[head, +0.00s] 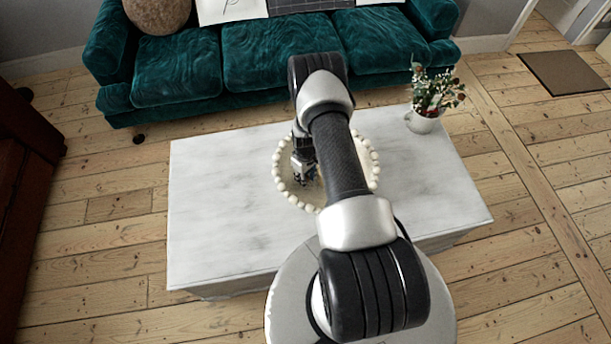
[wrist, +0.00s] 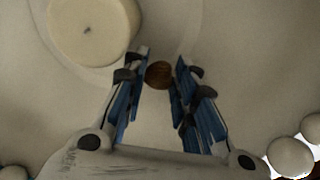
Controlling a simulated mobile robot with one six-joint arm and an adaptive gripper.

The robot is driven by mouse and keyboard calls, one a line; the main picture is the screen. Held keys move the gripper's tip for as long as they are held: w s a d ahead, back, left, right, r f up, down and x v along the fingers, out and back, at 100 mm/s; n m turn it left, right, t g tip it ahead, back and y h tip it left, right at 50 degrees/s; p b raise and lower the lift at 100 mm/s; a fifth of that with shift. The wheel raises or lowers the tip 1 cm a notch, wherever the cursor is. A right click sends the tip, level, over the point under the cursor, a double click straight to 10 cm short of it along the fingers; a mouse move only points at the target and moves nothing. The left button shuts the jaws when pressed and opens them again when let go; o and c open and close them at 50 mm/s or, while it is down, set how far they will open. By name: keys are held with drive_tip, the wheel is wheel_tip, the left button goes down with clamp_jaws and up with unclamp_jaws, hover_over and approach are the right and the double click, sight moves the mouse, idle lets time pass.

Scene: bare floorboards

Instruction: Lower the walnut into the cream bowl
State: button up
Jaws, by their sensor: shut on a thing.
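The cream bowl (head: 283,187) with a beaded rim stands on the pale table, partly hidden behind my arm. Its pale inside (wrist: 235,100) fills most of the wrist view. My gripper (head: 305,180) is over the inside of the bowl in the head view. In the wrist view my gripper (wrist: 160,75) is shut on the brown walnut (wrist: 159,74), held between the blue-padded fingertips. The walnut is not clear in the head view. I cannot tell how far it is above the bowl's floor.
A round cream thing with a small dark mark, perhaps a candle (wrist: 95,28), is in the bowl, left of the fingertips. The marble-topped table (head: 220,215) is clear left of the bowl. A teal sofa (head: 180,75) stands behind.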

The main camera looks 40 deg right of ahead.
drive_tip(key=shift+f, duration=0.4)
drive_tip(key=o, duration=0.8)
drive_tip(key=shift+r, duration=0.15)
wheel_tip(320, 180, up, 12)
idle(0.5)
